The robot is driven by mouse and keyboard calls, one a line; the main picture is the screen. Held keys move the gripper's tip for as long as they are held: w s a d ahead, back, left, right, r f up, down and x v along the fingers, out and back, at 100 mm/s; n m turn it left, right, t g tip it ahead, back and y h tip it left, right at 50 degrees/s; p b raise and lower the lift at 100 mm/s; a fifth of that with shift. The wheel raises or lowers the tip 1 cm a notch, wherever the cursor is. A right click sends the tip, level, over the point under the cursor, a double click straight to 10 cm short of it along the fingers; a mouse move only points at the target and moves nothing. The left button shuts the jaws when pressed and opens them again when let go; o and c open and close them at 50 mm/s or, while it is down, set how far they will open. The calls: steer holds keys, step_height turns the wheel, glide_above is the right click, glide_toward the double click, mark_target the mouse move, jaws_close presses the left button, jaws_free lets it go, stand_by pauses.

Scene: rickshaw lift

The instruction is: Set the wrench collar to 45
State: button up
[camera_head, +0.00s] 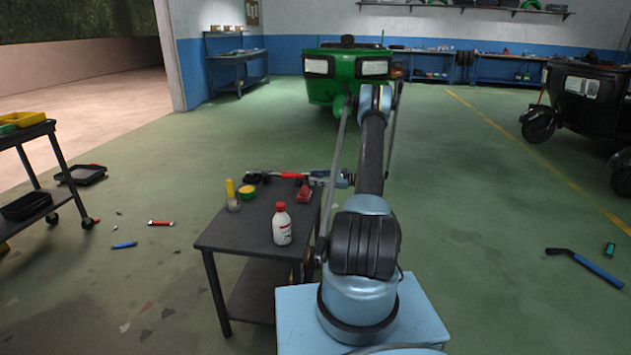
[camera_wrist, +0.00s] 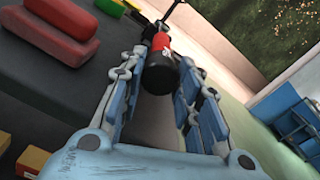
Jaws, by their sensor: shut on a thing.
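The torque wrench (camera_head: 290,175) has a red body and dark ends and lies along the far side of the dark work table, in the head view. In the wrist view its red band (camera_wrist: 160,42) and thick black end (camera_wrist: 160,76) point toward my palm. My gripper (camera_head: 322,179) is at the wrench's right end. In the wrist view its fingers (camera_wrist: 162,72) stand on both sides of the black end, shut on it. I cannot read any scale or number, and the collar marks are not visible.
The red block is beside my gripper in the wrist view (camera_wrist: 55,35). A green rickshaw (camera_head: 345,75) stands behind.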

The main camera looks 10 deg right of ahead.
steer(key=n, duration=0.9)
steer(key=shift+s+n, duration=0.1)
steer(key=shift+n, duration=0.3)
stand_by(0.4)
steer(key=o, duration=1.1)
steer(key=shift+v, duration=4)
steer(key=shift+r, duration=0.1)
